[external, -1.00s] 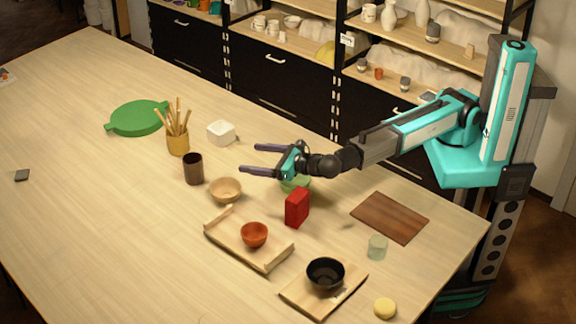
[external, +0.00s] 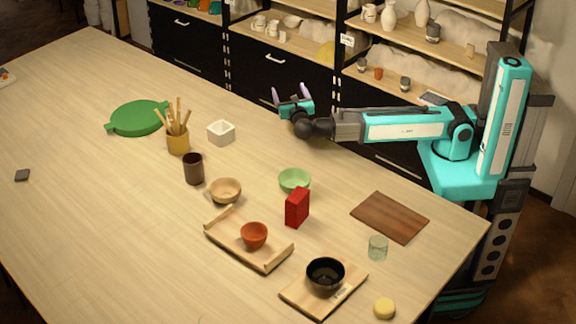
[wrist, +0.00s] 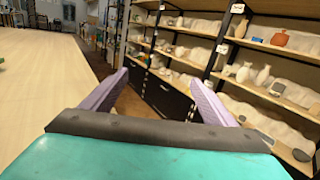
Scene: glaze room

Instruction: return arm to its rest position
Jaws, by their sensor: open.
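My gripper (external: 290,94) is open and empty in the external view. It is raised near the far edge of the table, with its fingers pointing up and away toward the shelves. In the wrist view my gripper (wrist: 155,95) shows its two purple fingers spread apart with nothing between them. My arm reaches left from its column at the right side of the table.
Shelves with pottery (wrist: 265,75) stand behind. The table's left part is mostly clear.

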